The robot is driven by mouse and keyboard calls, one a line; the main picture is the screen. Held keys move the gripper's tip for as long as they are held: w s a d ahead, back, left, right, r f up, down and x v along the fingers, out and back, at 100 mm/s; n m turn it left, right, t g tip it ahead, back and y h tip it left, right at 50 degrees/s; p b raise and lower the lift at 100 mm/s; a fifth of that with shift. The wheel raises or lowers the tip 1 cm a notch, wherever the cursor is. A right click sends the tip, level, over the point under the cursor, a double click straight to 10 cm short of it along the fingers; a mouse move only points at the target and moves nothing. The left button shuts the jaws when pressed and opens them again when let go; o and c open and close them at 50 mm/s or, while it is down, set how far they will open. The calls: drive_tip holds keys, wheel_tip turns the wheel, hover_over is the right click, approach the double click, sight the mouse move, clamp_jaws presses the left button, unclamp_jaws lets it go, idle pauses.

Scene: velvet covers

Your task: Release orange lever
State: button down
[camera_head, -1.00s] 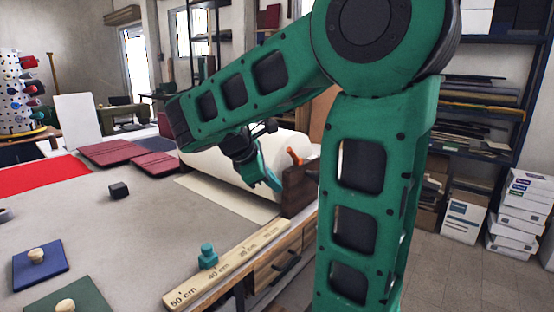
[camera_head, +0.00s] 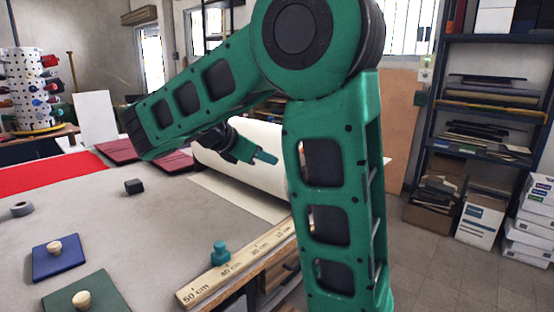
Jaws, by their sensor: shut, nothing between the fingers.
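My gripper (camera_head: 266,158) is shut and empty. It is in front of or above the large white roll (camera_head: 268,181) at the back of the table; I cannot tell whether it touches the roll. No part of the orange lever shows now. My own green arm covers the right end of the roll and the dark bracket where the lever showed earlier.
A wooden ruler (camera_head: 232,267) with a teal knob (camera_head: 220,253) lies along the table's right edge. A black block (camera_head: 134,186), a blue board (camera_head: 56,258) and a green board (camera_head: 88,296) lie on the grey tabletop (camera_head: 150,228). Shelves (camera_head: 487,108) stand at right.

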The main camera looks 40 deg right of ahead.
drive_tip(key=d+f, duration=0.2)
drive_tip(key=d, duration=0.8)
drive_tip(key=shift+s+d, duration=0.2)
drive_tip(key=shift+d, duration=0.2)
